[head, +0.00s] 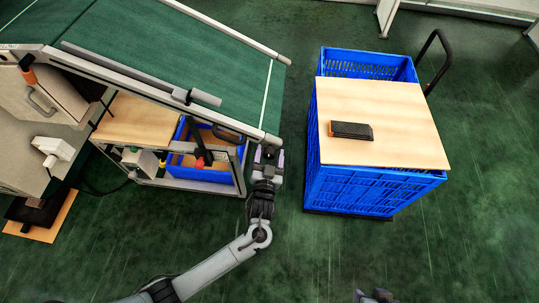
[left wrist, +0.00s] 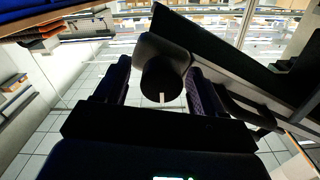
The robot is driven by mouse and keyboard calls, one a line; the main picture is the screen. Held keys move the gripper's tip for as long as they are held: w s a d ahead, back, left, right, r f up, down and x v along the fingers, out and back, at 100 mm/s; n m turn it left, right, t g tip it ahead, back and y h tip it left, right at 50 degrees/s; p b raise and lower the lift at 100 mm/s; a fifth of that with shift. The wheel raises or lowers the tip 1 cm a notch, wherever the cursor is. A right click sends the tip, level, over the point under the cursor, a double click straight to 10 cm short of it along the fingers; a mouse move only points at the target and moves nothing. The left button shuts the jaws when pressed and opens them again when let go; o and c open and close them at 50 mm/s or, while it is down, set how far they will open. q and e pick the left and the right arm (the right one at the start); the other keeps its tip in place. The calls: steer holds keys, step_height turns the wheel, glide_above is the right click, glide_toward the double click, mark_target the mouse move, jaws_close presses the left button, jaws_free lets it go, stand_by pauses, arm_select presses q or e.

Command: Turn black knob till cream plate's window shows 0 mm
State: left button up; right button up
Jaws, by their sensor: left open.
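The black knob (left wrist: 160,78) shows in the left wrist view as a dark round face with a short white mark at its lower edge. My left gripper (left wrist: 158,70) is open, with one finger on each side of the knob and a visible gap at the left finger. In the head view my left gripper (head: 268,158) is at the right end of the green-topped conveyor, by its lower corner. The knob is hidden there. I cannot make out the cream plate or its window in either view. A dark part of my right arm shows at the bottom edge of the head view.
The green conveyor (head: 190,55) has a metal frame rail beside my left gripper. A blue crate (head: 200,170) stands under it. To the right, a wooden board (head: 385,100) with a dark brush-like block (head: 351,130) covers blue crates (head: 350,190). Open green floor lies between.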

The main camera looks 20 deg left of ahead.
arm_select(q)
steer(key=shift+a, duration=0.15)
steer(key=c, duration=1.1)
steer(key=shift+o, duration=0.2)
steer(key=shift+r+m+p, duration=0.25)
steer(key=shift+m+p, duration=0.55)
steer(key=shift+p, duration=0.5)
steer(key=m+p, duration=0.3)
steer(key=shift+m, duration=0.3)
steer(key=m+p, duration=0.2)
steer(key=m, duration=0.1)
steer(key=shift+p, duration=0.35)
steer(key=m+p, duration=0.1)
steer(key=m, duration=0.1)
steer(key=shift+f+m, duration=0.15)
steer(key=shift+m, duration=0.55)
steer(key=shift+f, duration=0.1)
